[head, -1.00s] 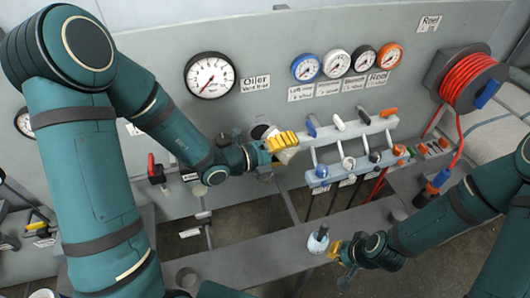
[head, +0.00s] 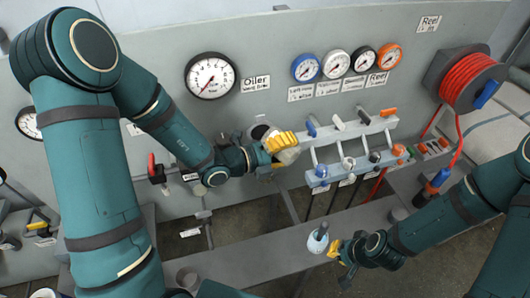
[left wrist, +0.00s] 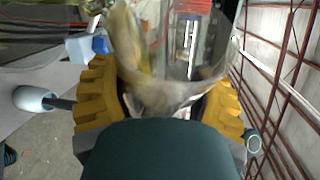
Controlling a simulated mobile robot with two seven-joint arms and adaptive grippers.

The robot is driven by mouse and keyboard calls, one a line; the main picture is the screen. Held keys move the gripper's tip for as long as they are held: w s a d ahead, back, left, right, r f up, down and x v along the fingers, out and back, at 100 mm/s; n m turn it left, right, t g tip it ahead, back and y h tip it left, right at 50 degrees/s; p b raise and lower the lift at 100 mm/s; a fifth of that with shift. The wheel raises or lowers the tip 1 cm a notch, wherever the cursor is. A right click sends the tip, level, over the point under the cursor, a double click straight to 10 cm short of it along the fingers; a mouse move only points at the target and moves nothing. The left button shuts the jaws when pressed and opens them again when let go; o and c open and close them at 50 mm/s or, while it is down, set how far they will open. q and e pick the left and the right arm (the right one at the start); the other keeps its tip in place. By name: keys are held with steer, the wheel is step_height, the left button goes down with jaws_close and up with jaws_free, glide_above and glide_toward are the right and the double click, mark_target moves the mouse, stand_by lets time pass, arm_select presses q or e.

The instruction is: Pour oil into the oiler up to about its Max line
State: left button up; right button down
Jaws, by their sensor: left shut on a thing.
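My left gripper (head: 283,143) is shut on a clear vessel (head: 289,156), in front of the grey panel. In the left wrist view the clear vessel (left wrist: 185,75) is between the yellow fingers, tilted, with blurred yellowish liquid inside. I cannot make out a Max line or the oil level. My right gripper (head: 335,249) is low at the right, close beside a white bottle with a blue top (head: 317,241); its opening is unclear.
An "Oiler" label (head: 256,83) is beside a large gauge (head: 211,76). To the right of my left gripper is a rack (head: 352,147) of coloured valve handles. A red hose reel (head: 467,90) is at the far right. The grey bench ledge (head: 255,255) has bare room at its middle.

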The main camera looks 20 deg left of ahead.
stand_by(0.5)
arm_select(q)
steer(key=shift+r+p, duration=0.1)
steer(key=shift+p, duration=0.25)
steer(key=m+b, duration=0.1)
steer(key=f+m+y+b, duration=0.1)
steer(key=b, duration=0.1)
steer(key=shift+s+d, duration=0.15)
steer(key=shift+d, duration=0.05)
steer(key=shift+r+m+y+b, duration=0.1)
steer(key=shift+m+y+b, duration=0.25)
steer(key=shift+m, duration=0.15)
steer(key=shift+r+m+y, duration=0.2)
steer(key=shift+m+y, duration=0.05)
steer(key=shift+m, duration=0.25)
steer(key=shift+a+r, duration=0.1)
